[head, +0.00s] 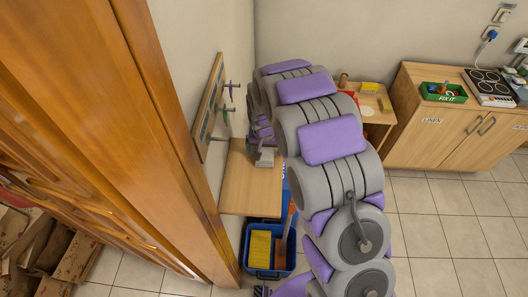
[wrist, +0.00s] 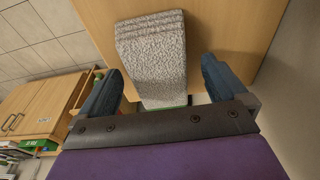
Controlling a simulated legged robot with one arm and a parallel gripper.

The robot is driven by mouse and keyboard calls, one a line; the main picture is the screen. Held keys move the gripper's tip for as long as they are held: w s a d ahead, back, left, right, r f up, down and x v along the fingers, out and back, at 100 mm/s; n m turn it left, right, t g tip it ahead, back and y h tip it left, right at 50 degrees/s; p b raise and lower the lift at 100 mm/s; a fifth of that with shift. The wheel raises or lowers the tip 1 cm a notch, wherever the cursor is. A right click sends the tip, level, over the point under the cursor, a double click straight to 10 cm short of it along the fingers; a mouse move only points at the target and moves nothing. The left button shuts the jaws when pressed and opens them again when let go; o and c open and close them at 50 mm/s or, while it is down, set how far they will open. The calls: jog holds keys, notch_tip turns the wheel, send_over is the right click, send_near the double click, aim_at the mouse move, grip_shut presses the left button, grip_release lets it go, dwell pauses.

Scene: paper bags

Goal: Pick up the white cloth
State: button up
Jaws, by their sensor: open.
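The white cloth (wrist: 150,45) is a folded, speckled grey-white stack lying on a wooden shelf (wrist: 225,25) in the wrist view. My gripper (wrist: 162,85) is open, with one dark finger on each side of the cloth's near end and a visible gap to both. The fingers are not closed on it. In the head view a small greyish block that looks like the cloth (head: 265,158) shows on the wooden shelf (head: 240,190), beside my arm. My arm hides much of the gripper there.
Below the shelf is a blue bin (head: 262,270) with a yellow item inside. A pegboard with hooks (head: 211,105) hangs on the wall to the left. A large wooden door frame (head: 150,120) stands at the left. A cabinet (head: 440,135) carries a green box (head: 443,92) and a hotplate (head: 490,86).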

aim_at(265, 150)
jog(key=shift+d, duration=0.15)
jog(key=shift+c, duration=1.4)
jog(key=c, duration=0.9)
jog(key=shift+c, duration=0.2)
jog(key=shift+w+r, duration=0.1)
jog(key=shift+r, duration=0.75)
notch_tip(265, 150, up, 2)
jog(key=shift+r, duration=0.1)
jog(key=s, duration=0.5)
jog(key=s+d, duration=0.1)
jog(key=s, duration=0.4)
jog(key=s+d+r, duration=0.1)
jog(key=s, duration=0.5)
jog(key=shift+d+p, duration=0.15)
jog(key=shift+p, duration=0.2)
